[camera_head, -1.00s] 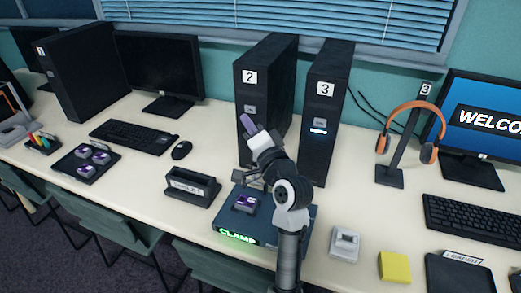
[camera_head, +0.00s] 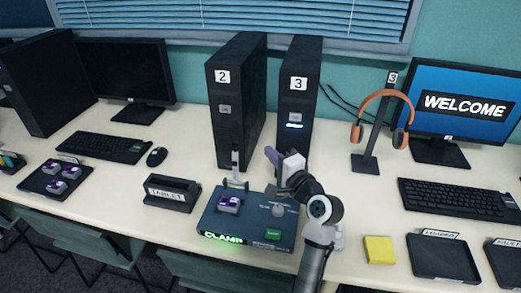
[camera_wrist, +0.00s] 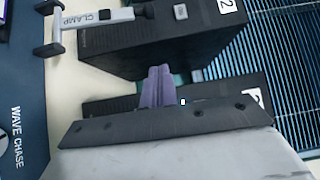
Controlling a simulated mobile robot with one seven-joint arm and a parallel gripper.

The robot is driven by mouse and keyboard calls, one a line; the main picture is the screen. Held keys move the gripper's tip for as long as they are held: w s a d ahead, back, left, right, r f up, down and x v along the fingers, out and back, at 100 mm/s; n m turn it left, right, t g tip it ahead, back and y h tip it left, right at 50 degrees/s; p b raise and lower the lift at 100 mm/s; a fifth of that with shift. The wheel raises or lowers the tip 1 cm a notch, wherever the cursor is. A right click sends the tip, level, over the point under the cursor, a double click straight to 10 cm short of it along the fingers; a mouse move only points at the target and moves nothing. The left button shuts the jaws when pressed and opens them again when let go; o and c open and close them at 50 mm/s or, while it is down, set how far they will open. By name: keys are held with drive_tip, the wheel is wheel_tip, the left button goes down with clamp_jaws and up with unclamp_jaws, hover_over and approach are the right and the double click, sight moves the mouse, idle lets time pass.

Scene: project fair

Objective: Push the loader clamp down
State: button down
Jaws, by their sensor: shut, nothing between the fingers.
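The blue loader (camera_head: 245,222) sits on the white desk with a lit green CLAMP sign on its front. Its grey clamp lever (camera_head: 235,168) stands raised at the rear edge, and its arm marked CLAMP shows at the top left of the wrist view (camera_wrist: 92,20). A purple and grey cartridge (camera_head: 229,204) sits on the loader in front of the lever. My gripper (camera_head: 271,156) is shut and empty, to the right of the lever and apart from it. Its purple fingers also show in the wrist view (camera_wrist: 163,85), pointing toward the black towers.
Black tower 2 (camera_head: 228,120) and tower 3 (camera_head: 294,115) stand close behind the loader. A dark holder (camera_head: 172,193) is to its left. A yellow block (camera_head: 379,250) and black trays (camera_head: 443,265) lie to the right. A headphone stand (camera_head: 370,140) stands behind these.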

sight(235, 164)
drive_tip(key=w+a+p, duration=0.3)
drive_tip(key=w+a, duration=0.2)
drive_tip(key=a, duration=0.1)
drive_tip(key=shift+a+p, duration=0.35)
drive_tip(key=shift+f+b, duration=0.1)
drive_tip(key=shift+b, duration=0.55)
